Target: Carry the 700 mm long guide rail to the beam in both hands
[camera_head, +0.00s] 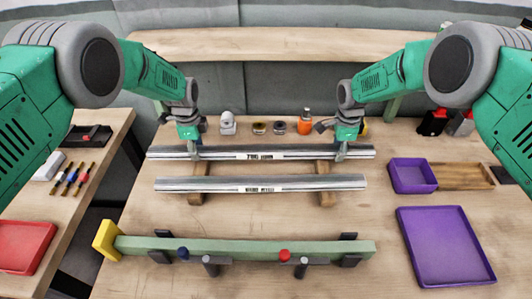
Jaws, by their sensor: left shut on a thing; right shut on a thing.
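The long guide rail (220,153) is a silver bar with a white label that seems to read 700; it lies across the far part of the table, left to right. My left gripper (193,150) is shut on it near its left end. My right gripper (341,152) is shut on it near its right end. The rail is level, at or just above two wooden supports (198,170); I cannot tell if it touches them. The green beam (230,246) lies nearer me, with a yellow end plate (106,240) at its left and dark clamps along it.
A second, shorter-looking silver rail (210,184) rests on the supports between the held rail and the beam. Purple trays (445,246) stand at the right. Small parts and an orange bottle (305,122) stand behind the held rail. A side table with a red tray (24,246) is at left.

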